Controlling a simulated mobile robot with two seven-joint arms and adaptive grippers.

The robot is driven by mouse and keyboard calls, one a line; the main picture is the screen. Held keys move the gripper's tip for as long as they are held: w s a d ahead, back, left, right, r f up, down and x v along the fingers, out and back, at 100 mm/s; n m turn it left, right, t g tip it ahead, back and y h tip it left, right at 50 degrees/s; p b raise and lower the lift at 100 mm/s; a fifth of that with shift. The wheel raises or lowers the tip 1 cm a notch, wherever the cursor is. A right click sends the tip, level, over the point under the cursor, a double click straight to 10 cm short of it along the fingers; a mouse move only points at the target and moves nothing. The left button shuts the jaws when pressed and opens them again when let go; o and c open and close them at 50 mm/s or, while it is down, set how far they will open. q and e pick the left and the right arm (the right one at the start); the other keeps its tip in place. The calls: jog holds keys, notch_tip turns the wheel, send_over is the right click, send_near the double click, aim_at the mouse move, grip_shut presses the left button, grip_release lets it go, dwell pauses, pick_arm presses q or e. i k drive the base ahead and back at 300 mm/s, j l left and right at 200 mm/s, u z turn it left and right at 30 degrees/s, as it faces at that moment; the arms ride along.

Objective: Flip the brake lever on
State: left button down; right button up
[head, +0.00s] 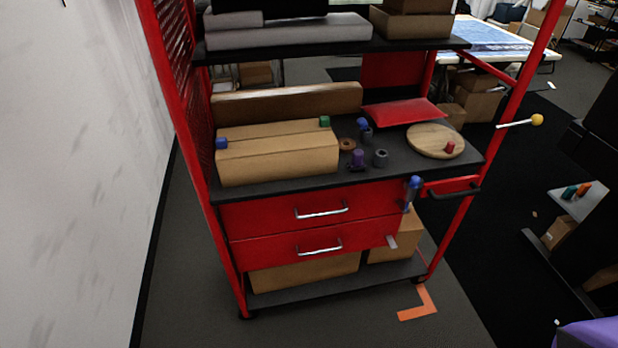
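A red-framed cart (470,215) stands ahead. A lever with a pale rod and a yellow ball knob (537,120) sticks out to the right from its right post. A second lever-like part with a blue grip (413,182) stands upright at the right end of the upper drawer. A small pale tab (391,241) projects at the right end of the lower drawer. None is labelled, so I cannot tell which is the brake lever or whether it is on. Neither of my grippers is in view.
The cart's black top holds a long cardboard box (275,155), a round wooden board (436,141) and small parts. A white wall (70,180) is close on the left. Dark equipment with a grey shelf (585,203) stands at right. Floor in front is clear.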

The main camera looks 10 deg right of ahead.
aim_at(537, 118)
jog(key=z, duration=1.55)
jog(key=i+l+u, duration=0.1)
jog(key=i, duration=0.4)
jog(key=i+l+u, duration=0.15)
jog(key=i, duration=0.4)
jog(key=i+l+u, duration=0.1)
jog(key=i+l, duration=0.15)
jog(key=i, duration=0.25)
